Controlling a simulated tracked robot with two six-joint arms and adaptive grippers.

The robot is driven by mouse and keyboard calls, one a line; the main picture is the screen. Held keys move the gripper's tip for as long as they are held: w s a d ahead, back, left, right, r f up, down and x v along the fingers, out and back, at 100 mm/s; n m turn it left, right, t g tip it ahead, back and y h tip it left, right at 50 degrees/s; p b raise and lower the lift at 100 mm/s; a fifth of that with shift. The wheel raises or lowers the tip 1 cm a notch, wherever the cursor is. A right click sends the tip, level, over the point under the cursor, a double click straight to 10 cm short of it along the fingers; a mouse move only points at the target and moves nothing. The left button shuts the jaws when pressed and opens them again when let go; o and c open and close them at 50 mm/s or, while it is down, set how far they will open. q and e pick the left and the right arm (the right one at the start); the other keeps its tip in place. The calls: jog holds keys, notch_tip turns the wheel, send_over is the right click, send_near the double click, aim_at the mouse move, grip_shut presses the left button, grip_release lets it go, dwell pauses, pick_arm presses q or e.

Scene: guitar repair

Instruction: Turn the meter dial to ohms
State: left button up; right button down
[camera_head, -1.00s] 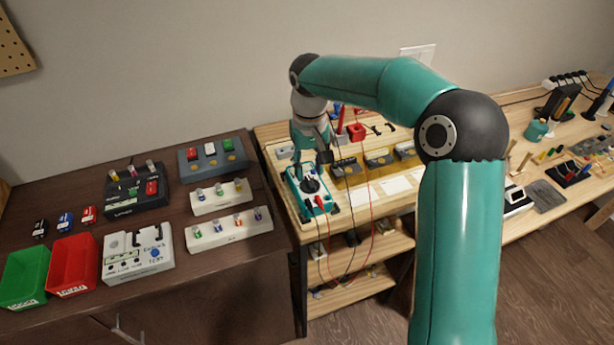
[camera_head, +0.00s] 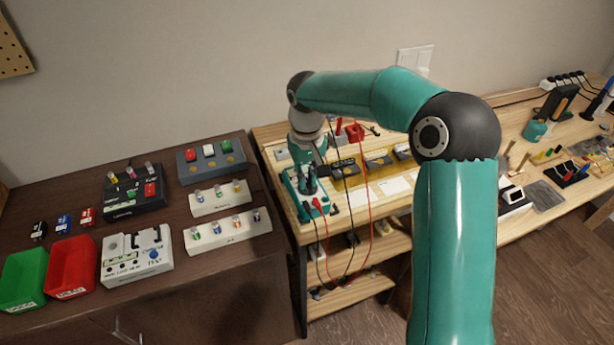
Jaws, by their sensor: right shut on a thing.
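The meter (camera_head: 294,207) is a teal-edged device lying near the left end of the light wooden bench. A red lead and a black lead run from it and hang over the bench's front edge. My right gripper (camera_head: 310,187) points down over the meter and is shut on its dark dial (camera_head: 309,190). The fingers and wrist hide most of the dial, so its setting cannot be read. My left gripper is not in view.
On the dark table to the left stand a green bin (camera_head: 22,279), a red bin (camera_head: 70,270), a white tester box (camera_head: 136,256) and racks of small parts. Small grey and yellow boxes (camera_head: 377,165) stand right of the meter. Leads hang in front of the bench.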

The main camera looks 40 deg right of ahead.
jog(key=shift+w+d, duration=0.1)
jog(key=shift+d, duration=0.1)
dwell(0.3)
jog(key=shift+n, duration=0.6)
jog(key=shift+n+p, duration=0.3)
jog(key=shift+a+n+p, duration=0.1)
jog(key=shift+n+p, duration=0.5)
jog(key=shift+n, duration=1.9)
jog(key=c, duration=1.2)
grip_release()
